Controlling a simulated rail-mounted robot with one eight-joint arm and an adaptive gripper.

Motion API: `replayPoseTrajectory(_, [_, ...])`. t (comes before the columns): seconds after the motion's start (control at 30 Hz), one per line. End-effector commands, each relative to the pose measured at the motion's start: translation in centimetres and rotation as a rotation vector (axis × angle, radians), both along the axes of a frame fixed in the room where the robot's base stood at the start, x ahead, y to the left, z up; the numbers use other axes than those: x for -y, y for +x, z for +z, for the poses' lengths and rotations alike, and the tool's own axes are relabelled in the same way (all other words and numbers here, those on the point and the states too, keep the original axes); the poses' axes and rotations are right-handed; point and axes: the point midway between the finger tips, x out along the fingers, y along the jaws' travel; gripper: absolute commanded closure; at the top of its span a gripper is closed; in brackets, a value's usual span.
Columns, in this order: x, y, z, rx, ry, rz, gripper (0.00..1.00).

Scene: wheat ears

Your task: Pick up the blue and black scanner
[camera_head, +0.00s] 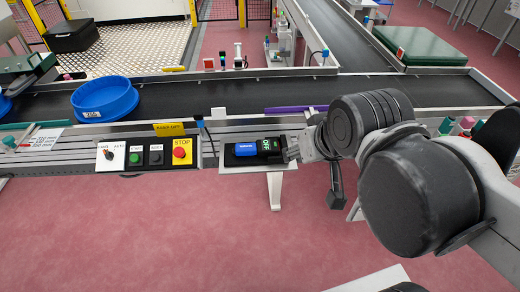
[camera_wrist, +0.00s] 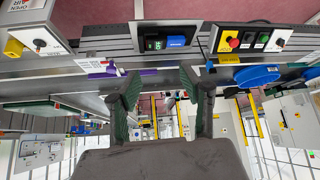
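The blue and black scanner (camera_head: 246,149) lies on a small dark shelf (camera_head: 235,166) in front of the conveyor in the head view. My gripper (camera_head: 293,149) is just right of the scanner in the head view, partly hidden by my own arm. In the wrist view my gripper (camera_wrist: 161,80) has its two fingers spread apart with nothing between them. I cannot tell from the head view whether a fingertip touches the scanner.
A control panel with a red stop button (camera_head: 181,152) sits left of the shelf. A blue bowl (camera_head: 105,98) stands on the conveyor (camera_head: 230,97) behind. A purple object (camera_head: 290,109) lies along the conveyor's near edge. The red floor (camera_head: 150,235) in front is clear.

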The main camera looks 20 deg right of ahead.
Motion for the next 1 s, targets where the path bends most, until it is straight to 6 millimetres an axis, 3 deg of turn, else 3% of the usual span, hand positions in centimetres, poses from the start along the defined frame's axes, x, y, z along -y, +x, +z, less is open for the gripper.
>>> replayPoseTrajectory(0.3, [0.00, 0.00, 0.00, 0.000, 0.000, 0.000, 0.60])
replayPoseTrajectory(0.6, [0.00, 0.00, 0.00, 0.000, 0.000, 0.000, 0.21])
replayPoseTrajectory(1.0, [-0.31, 0.91, 0.44, -0.015, 0.028, -0.030, 0.21])
